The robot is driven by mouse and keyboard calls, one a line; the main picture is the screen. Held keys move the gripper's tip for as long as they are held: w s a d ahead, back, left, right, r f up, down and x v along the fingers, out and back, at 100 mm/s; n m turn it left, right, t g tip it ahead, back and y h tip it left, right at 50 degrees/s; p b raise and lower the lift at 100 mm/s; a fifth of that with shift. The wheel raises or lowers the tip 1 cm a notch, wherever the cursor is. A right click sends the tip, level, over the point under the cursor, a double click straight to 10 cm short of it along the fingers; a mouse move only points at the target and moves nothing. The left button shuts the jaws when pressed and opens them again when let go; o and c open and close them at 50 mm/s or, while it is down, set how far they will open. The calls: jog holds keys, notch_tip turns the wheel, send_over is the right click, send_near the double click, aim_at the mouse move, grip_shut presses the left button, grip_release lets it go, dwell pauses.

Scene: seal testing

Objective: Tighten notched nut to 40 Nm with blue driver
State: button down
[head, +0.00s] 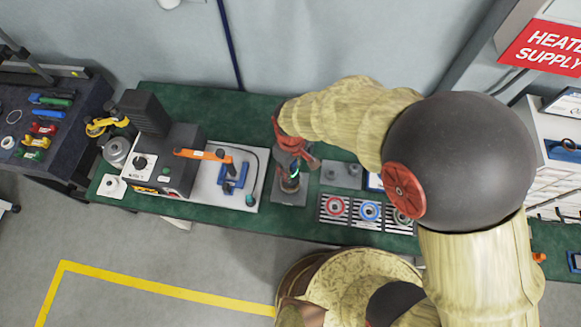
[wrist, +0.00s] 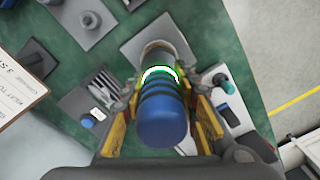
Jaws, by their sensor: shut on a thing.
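My gripper (wrist: 162,92) is shut on the blue driver (wrist: 163,122), with its yellow-edged fingers on either side. The driver has black bands and a ring glowing white and green. I cannot make out the notched nut or any torque reading.
Left of my gripper, an orange-handled tool (head: 203,155) lies across a dark tester (head: 160,165) and a blue clamp (head: 233,178).

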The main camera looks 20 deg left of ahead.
jog(key=shift+r, duration=0.1)
dwell(0.5)
jog(key=shift+r+p, duration=1.75)
jog(key=shift+r, duration=0.75)
jog(key=shift+f, duration=0.1)
